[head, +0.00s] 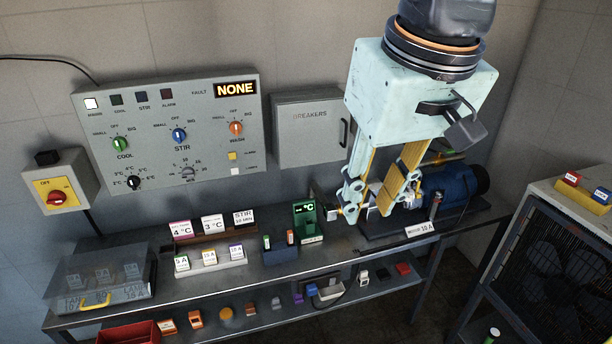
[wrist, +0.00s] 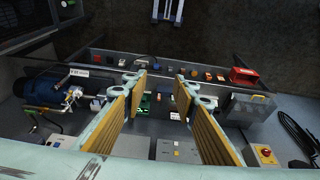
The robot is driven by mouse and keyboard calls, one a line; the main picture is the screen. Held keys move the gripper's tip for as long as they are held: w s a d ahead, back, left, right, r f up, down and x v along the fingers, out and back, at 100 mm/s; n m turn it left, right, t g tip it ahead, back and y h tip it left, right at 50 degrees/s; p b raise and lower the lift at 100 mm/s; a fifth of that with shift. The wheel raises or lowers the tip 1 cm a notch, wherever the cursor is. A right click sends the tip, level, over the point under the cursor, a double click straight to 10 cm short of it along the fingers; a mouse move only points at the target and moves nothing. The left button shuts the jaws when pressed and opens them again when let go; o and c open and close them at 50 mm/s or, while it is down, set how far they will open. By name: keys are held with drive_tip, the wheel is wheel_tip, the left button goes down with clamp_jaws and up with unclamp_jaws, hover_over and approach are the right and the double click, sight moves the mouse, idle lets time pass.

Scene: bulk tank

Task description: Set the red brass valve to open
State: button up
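I cannot clearly pick out the red brass valve in either view. A blue pump (head: 455,190) stands at the right end of the bench, partly behind my gripper. Brass and green pipework (head: 440,158) shows behind it, mostly hidden by my fingers. In the wrist view the pump (wrist: 38,88) is at the left, with silvery fittings (wrist: 72,96) and yellow-green pipework (wrist: 35,124) beside it; a valve handle there is too small to tell. My gripper (head: 368,207) points down near the pump's left side. Its fingers (wrist: 160,86) are apart, with nothing held between them.
The grey control panel (head: 168,130) and breakers box (head: 308,130) are on the wall. On the bench stand a green temperature meter (head: 308,222), card holders (head: 212,225) and a clear-lidded box (head: 100,278). A lower shelf (head: 235,310) holds several small parts. A black cabinet (head: 550,265) stands right.

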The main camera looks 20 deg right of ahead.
drive_tip(key=w+d+f+g+p, duration=0.1)
drive_tip(key=w+d+f+p, duration=0.15)
drive_tip(key=w, duration=0.65)
drive_tip(key=w+d+f+p, duration=0.1)
drive_tip(key=w+d, duration=0.3)
drive_tip(key=w, duration=0.5)
drive_tip(key=w+d+f+g+p, duration=0.1)
drive_tip(key=w+d+f, duration=0.15)
drive_tip(key=w, duration=0.75)
drive_tip(key=w+d+f+p, duration=0.2)
drive_tip(key=w+d+f, duration=0.4)
drive_tip(key=w+f, duration=0.2)
drive_tip(key=w+d+f+g+p, duration=0.1)
drive_tip(key=w+d+f+p, duration=0.1)
drive_tip(key=w+d+f, duration=0.5)
wheel_tip(320, 180, down, 6)
drive_tip(key=shift+w+m, duration=0.3)
drive_tip(key=shift+w, duration=0.35)
drive_tip(key=shift+f, duration=0.1)
drive_tip(key=shift+f, duration=6.8)
drive_tip(key=shift+c, duration=0.6)
clamp_jaws()
